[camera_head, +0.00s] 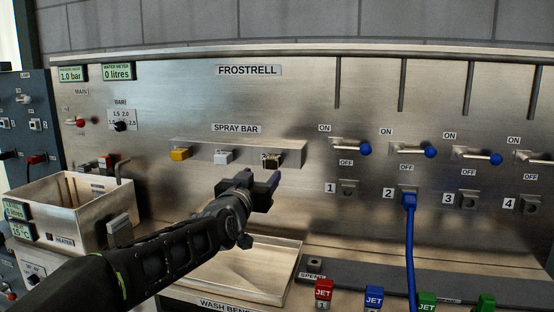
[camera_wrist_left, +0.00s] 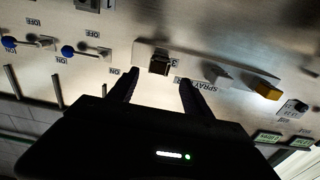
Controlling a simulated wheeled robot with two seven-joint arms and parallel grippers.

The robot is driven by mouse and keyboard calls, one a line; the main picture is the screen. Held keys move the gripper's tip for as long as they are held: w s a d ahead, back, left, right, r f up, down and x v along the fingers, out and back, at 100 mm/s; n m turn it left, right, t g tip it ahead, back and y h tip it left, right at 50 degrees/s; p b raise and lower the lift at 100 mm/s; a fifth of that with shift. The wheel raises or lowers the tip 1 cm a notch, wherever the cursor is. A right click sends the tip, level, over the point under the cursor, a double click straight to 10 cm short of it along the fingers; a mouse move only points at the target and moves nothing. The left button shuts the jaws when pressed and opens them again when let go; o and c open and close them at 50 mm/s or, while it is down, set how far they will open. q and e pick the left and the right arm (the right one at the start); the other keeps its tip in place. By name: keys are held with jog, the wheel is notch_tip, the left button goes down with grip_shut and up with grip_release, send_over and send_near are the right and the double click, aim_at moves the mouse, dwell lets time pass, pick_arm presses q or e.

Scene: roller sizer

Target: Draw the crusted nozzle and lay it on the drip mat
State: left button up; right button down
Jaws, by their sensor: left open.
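The crusted nozzle (camera_head: 271,160) is the dark, mottled one at the right end of the spray bar (camera_head: 293,153). It also shows in the left wrist view (camera_wrist_left: 158,66), seated in the bar. My left gripper (camera_head: 265,180) is open and empty just in front of and below it. In the wrist view the two fingertips (camera_wrist_left: 158,84) stand either side of the nozzle's line, apart from it. A dark flat strip (camera_head: 440,282) lies at the lower right with a SPENT label; I cannot tell whether it is the drip mat. My right gripper is out of view.
A yellow nozzle (camera_head: 180,154) and a pale grey nozzle (camera_head: 222,157) sit left on the bar. A shallow metal tray (camera_head: 296,262) lies below my arm. A heater box (camera_head: 70,210) stands left. A blue hose (camera_head: 410,245) hangs from port 2, near coloured JET blocks (camera_head: 374,297).

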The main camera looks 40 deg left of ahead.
aim_at(270, 165)
pick_arm(q)
jog(key=shift+p+x, duration=1.05)
jog(key=shift+x, duration=3.5)
jog(key=shift+b, duration=0.3)
grip_shut()
jog(key=shift+s, duration=0.15)
